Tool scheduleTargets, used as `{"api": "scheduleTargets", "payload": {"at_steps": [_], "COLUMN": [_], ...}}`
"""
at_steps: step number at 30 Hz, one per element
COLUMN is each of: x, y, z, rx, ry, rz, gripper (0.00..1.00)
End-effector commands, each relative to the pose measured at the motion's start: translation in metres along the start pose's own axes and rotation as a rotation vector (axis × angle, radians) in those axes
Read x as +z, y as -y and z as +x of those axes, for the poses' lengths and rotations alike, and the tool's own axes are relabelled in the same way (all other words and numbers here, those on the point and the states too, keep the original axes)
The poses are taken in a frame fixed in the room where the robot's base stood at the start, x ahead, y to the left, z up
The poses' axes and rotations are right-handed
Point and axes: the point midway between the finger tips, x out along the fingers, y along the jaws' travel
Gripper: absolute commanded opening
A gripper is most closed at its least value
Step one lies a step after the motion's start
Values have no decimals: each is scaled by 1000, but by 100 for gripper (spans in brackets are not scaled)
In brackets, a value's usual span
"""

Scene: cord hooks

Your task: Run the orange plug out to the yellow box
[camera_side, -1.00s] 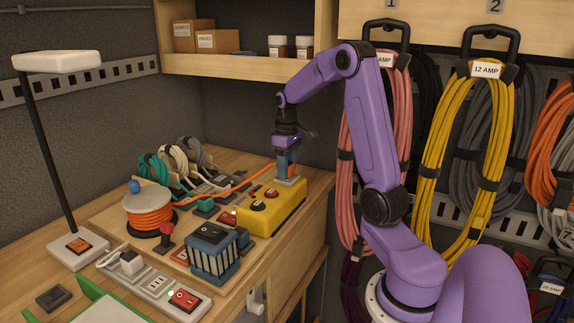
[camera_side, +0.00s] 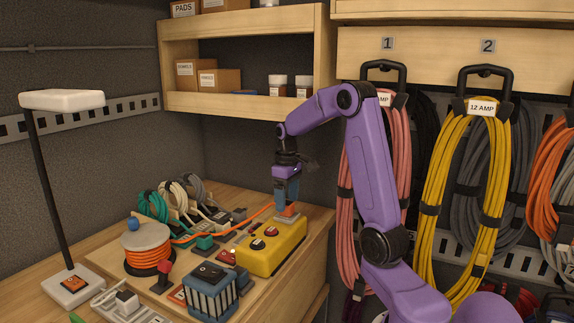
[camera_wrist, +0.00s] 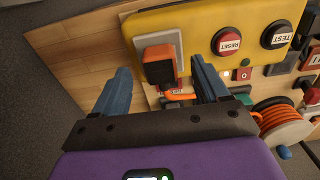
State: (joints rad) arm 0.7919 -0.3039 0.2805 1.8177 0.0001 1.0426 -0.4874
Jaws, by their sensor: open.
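The orange plug (camera_wrist: 159,66) stands on the pale socket plate (camera_wrist: 162,38) at one end of the yellow box (camera_wrist: 195,16). In the side view the plug (camera_side: 288,209) is at the far right end of the yellow box (camera_side: 268,258), just below my fingers. How deep it sits is hard to tell. My gripper (camera_wrist: 160,82) is open, with one blue finger on each side of the plug and a gap to both. In the side view my gripper (camera_side: 287,200) is directly above the plug. The orange cord (camera_side: 238,224) runs left to its reel (camera_side: 149,260).
The box carries a RESET button (camera_wrist: 226,41) and a TEST button (camera_wrist: 277,34). A blue-grey ribbed block (camera_side: 208,293) stands before the box. Green, white and grey cords (camera_side: 172,200) stand behind the reel. A lamp (camera_side: 62,100) is at left. Coiled cords (camera_side: 465,190) hang at right.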

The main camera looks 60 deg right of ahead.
Motion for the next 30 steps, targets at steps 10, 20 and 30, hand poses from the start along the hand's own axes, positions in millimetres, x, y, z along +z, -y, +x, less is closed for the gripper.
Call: {"api": "scheduleTargets", "payload": {"at_steps": [10, 20, 30], "x": [-1, -1, 0], "y": [0, 0, 0], "z": [-76, -132, -148], "rx": [3, 1, 0], "ry": [-5, -2, 1], "rz": [0, -1, -1], "gripper": [74, 74, 74]}}
